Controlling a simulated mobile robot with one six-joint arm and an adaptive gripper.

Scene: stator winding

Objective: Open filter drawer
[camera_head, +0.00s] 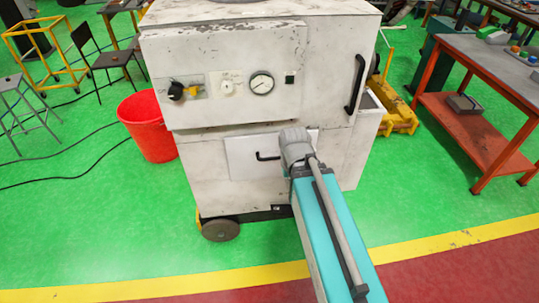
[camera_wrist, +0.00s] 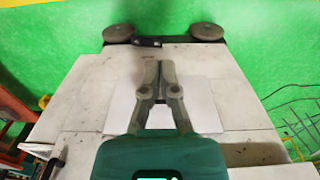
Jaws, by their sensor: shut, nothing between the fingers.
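The filter drawer (camera_head: 242,160) is a plain white panel low on the front of a worn white machine, with a small black handle (camera_head: 266,156). It looks flush with the machine front. In the wrist view, where the machine appears upside down, the drawer (camera_wrist: 199,105) lies behind my gripper (camera_wrist: 159,66). My gripper's grey fingers are shut and empty, pointing over the drawer front. In the head view my arm covers the drawer's right part and the fingers.
The machine body (camera_head: 190,185) stands on wheels and carries a pressure gauge (camera_head: 262,83) and a tall black door handle (camera_head: 356,84). A red bucket (camera_head: 147,128) stands to its left. A red-framed workbench (camera_head: 465,118) stands right. The green floor in front is clear.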

